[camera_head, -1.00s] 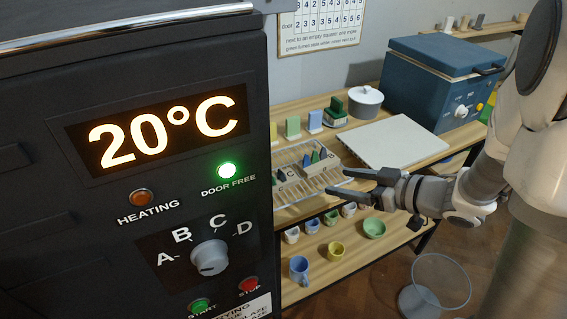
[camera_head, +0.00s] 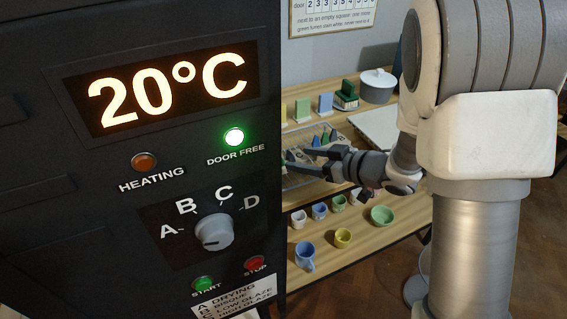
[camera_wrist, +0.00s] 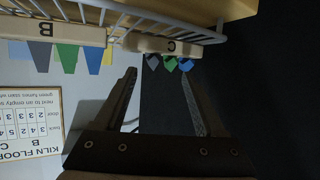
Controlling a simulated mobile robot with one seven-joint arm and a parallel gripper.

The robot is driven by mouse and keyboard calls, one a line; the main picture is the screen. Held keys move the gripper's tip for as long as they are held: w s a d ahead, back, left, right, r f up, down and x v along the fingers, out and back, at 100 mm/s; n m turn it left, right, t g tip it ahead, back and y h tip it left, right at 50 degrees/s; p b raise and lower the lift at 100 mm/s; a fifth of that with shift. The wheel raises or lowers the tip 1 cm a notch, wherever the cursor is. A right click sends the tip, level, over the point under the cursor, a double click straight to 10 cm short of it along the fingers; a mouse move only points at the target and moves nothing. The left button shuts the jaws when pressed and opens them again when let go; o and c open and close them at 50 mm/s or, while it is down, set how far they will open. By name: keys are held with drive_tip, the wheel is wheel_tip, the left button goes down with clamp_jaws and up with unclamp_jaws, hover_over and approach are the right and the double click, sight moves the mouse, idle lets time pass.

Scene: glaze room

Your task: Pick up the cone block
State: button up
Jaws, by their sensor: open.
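Two wooden cone blocks show in the wrist view, which looks inverted. The block marked C (camera_wrist: 160,44) holds grey-blue, green and blue cones and lies beyond my fingertips, apart from them. The block marked B (camera_wrist: 58,32) holds grey, green and blue cones at the upper left. In the head view, cones of a cone block (camera_head: 325,138) show just behind my gripper (camera_head: 294,160), and the other block is hidden by it. My gripper is open and empty, with both fingers also in the wrist view (camera_wrist: 158,75).
A wire rack (camera_wrist: 120,10) carries the blocks. The dark kiln panel (camera_head: 60,220) fills the left of the head view, close to my fingertips. Cups and a green bowl (camera_head: 382,215) stand on the lower shelf.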

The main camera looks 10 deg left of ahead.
sight(291, 154)
drive_tip(key=x, duration=0.4)
drive_tip(key=shift+w+a+r+b, duration=0.2)
drive_tip(key=shift+w+a+b, duration=0.1)
drive_tip(key=shift+b, duration=0.05)
clamp_jaws()
